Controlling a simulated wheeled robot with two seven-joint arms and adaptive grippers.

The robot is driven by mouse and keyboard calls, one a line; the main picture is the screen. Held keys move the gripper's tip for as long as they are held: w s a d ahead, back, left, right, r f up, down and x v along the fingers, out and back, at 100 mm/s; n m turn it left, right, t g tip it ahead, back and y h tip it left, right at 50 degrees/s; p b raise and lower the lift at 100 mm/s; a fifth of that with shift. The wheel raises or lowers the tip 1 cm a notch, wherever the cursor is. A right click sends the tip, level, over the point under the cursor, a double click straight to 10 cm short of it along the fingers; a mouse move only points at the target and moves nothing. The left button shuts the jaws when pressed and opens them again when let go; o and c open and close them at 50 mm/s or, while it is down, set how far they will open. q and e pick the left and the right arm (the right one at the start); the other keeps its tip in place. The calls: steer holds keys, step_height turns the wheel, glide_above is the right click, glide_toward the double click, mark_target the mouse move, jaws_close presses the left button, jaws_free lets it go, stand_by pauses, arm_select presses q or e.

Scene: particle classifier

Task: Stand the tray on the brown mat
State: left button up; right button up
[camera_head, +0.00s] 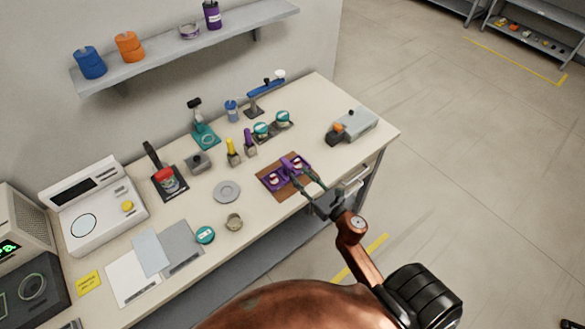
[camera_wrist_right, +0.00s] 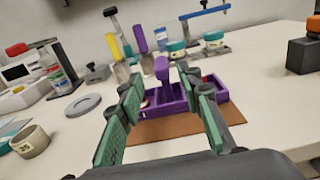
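The purple tray (camera_head: 267,181) with its upright middle handle stands level on the brown mat (camera_head: 280,195), near the table's front edge. In the wrist view, the tray (camera_wrist_right: 178,107) rests on the mat (camera_wrist_right: 185,127), its handle upright between the fingers' directions. Small pale and red items show in its compartments. My right gripper (camera_head: 304,178) reaches in from the front right, close to the tray. In the wrist view, its green fingers (camera_wrist_right: 160,92) are spread apart, with a gap between each finger and the handle. My left gripper is out of view.
A grey disc (camera_head: 227,191) lies left of the mat. Yellow-topped (camera_head: 232,148) and purple-topped (camera_head: 249,140) tools stand behind it, near teal-lidded jars (camera_head: 261,129). A grey box with an orange part (camera_head: 355,124) stands to the right. Table is clear between the mat and this box.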

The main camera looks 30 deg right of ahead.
steer(key=shift+s+d, duration=0.15)
steer(key=shift+s, duration=1.45)
